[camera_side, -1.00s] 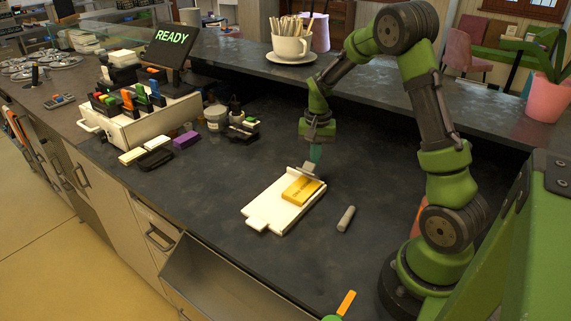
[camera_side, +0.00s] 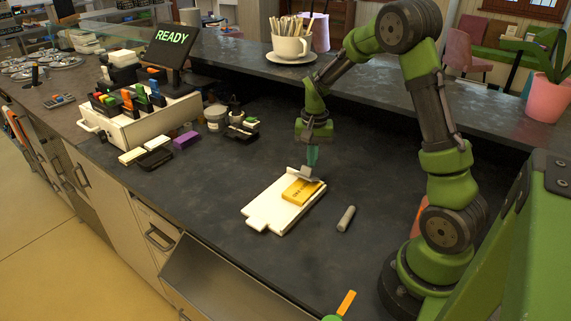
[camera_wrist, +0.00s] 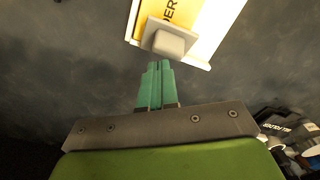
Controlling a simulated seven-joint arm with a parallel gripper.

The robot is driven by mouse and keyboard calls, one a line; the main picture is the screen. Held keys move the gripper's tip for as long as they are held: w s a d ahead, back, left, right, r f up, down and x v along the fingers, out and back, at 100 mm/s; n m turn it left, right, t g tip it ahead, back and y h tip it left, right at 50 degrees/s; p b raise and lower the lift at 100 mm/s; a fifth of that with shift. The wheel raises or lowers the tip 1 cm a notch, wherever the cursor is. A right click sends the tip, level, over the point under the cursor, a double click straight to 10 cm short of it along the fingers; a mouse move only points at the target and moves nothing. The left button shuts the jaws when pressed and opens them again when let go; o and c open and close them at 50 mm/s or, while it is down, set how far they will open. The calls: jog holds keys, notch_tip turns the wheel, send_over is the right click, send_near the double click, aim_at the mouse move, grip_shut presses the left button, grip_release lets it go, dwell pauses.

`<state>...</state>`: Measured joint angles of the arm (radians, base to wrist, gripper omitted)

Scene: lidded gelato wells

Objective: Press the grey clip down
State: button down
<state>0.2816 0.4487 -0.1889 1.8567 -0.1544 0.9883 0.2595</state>
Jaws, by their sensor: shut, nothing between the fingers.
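The grey clip (camera_side: 307,173) is at the far end of a cream clipboard (camera_side: 262,215) and lies over the edge of a yellow order card (camera_side: 300,192). In the wrist view the clip (camera_wrist: 168,40) is a pale block on a flat plate, over the card's printed end. My gripper (camera_side: 312,163) has teal fingers, pressed together and empty, pointing down at the clip's far side. In the wrist view the fingertips (camera_wrist: 159,64) appear right beside the clip's block; I cannot tell whether they touch it.
A grey cylinder (camera_side: 346,218) lies on the dark counter right of the clipboard. A cream organizer box (camera_side: 150,120), a purple block (camera_side: 186,140) and a lidded tub (camera_side: 216,117) stand at the left. A cup of sticks (camera_side: 290,46) stands on the raised shelf behind.

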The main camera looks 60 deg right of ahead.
jog(key=shift+a, duration=0.55)
jog(key=shift+r, duration=0.1)
notch_tip(320, 180, up, 7)
dwell(0.6)
jog(key=s+a+r+n+t+y, duration=0.1)
jog(key=s+a+r+n+t, duration=0.2)
jog(key=a, duration=0.6)
jog(key=s+a+r+n+t+y, duration=0.1)
jog(key=s+a+r+n+t, duration=0.3)
jog(key=s+a+r, duration=0.3)
jog(key=s+a+n, duration=0.1)
jog(key=s+a, duration=0.2)
jog(key=shift+s+a+r, duration=0.2)
